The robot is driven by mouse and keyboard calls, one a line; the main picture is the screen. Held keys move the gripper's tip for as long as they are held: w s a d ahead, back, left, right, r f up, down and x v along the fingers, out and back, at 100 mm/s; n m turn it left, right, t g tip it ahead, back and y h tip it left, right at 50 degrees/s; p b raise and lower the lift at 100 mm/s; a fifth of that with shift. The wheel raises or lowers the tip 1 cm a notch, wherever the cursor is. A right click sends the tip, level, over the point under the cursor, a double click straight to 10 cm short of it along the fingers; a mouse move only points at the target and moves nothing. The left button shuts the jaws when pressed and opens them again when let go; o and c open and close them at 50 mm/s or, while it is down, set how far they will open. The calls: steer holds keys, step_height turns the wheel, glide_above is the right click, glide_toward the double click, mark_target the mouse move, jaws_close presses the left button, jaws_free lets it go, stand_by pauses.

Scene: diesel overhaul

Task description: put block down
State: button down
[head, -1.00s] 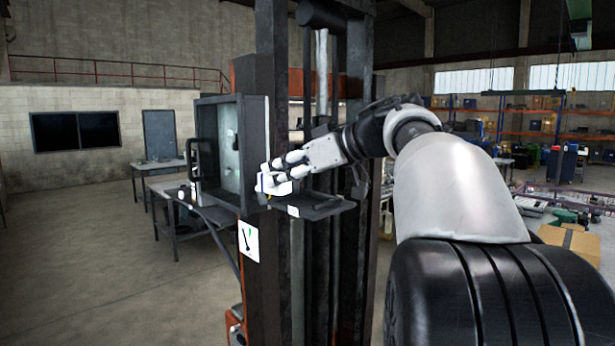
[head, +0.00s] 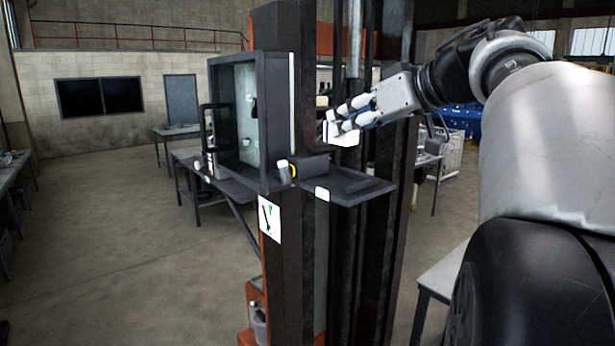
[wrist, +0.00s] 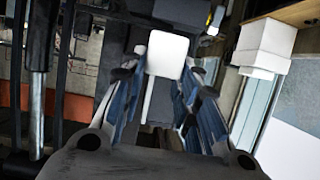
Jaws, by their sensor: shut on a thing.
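My gripper (head: 345,128) is shut on a white block (head: 343,138), held in the air above a dark shelf (head: 360,185) on the upright post. In the wrist view the white block (wrist: 167,54) sits at the fingertips, between the two blue-padded fingers (wrist: 165,85). The shelf surface below the block is largely bare, with a clear gap between them. The fingers partly cover the block in the head view.
A small dark item with a yellow part (head: 305,166) is at the shelf's left end. An open dark cabinet (head: 262,120) with a handle stands left of it. Tall posts (head: 352,250) rise close behind the shelf. A white sign (head: 269,219) hangs below.

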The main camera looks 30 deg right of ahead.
step_height(320, 180, down, 7)
steer(key=shift+w+f+b, duration=0.1)
steer(key=shift+f+b, duration=0.1)
steer(key=shift+b, duration=1)
steer(key=c, duration=1.2)
jaws_free()
steer(key=shift+f, duration=0.15)
steer(key=p+v, duration=0.1)
steer(key=v, duration=1.1)
steer(key=shift+p, duration=0.4)
